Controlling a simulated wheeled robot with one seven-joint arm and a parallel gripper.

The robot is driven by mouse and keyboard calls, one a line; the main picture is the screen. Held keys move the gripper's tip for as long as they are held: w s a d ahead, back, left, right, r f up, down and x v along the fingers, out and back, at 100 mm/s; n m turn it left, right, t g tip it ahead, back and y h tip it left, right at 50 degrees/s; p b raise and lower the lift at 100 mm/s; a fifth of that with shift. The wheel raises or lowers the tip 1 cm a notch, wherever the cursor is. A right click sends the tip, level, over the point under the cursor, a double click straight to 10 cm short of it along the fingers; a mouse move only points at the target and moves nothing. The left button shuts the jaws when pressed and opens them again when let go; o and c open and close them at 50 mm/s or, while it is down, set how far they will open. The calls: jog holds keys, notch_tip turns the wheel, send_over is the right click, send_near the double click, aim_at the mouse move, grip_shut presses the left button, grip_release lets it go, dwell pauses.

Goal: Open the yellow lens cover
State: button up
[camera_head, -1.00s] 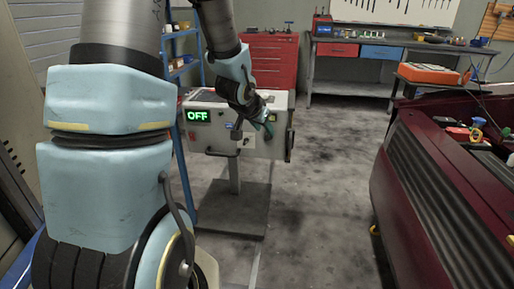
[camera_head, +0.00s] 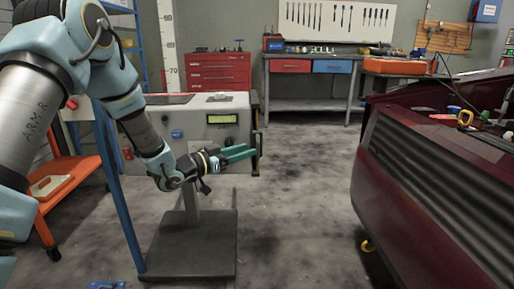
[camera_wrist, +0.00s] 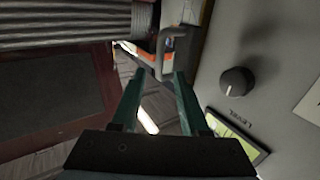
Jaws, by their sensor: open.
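I cannot clearly make out a yellow lens cover in either current view. The grey machine (camera_head: 205,108) stands on a post and has a yellow-green display (camera_head: 222,119) on its front panel. My gripper (camera_head: 247,153) is low in front of the machine's right part, its teal fingers pointing right. In the wrist view my gripper (camera_wrist: 157,84) is open with a gap between the fingers and nothing held. The panel fills the right side there, with a black knob (camera_wrist: 237,81), a "LEVEL" label and the display (camera_wrist: 236,138). A metal handle (camera_wrist: 173,52) shows just beyond the fingertips.
A dark red car (camera_head: 420,170) fills the right side. An orange cart (camera_head: 62,180) and blue frame stand at the left. A red tool chest (camera_head: 218,72) and a workbench (camera_head: 310,80) are behind. The floor between machine and car is open.

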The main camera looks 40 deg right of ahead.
jog(key=s+d, duration=0.1)
jog(key=d, duration=0.7)
jog(key=shift+d, duration=0.3)
jog(key=shift+c, duration=0.3)
grip_shut()
dwell(0.7)
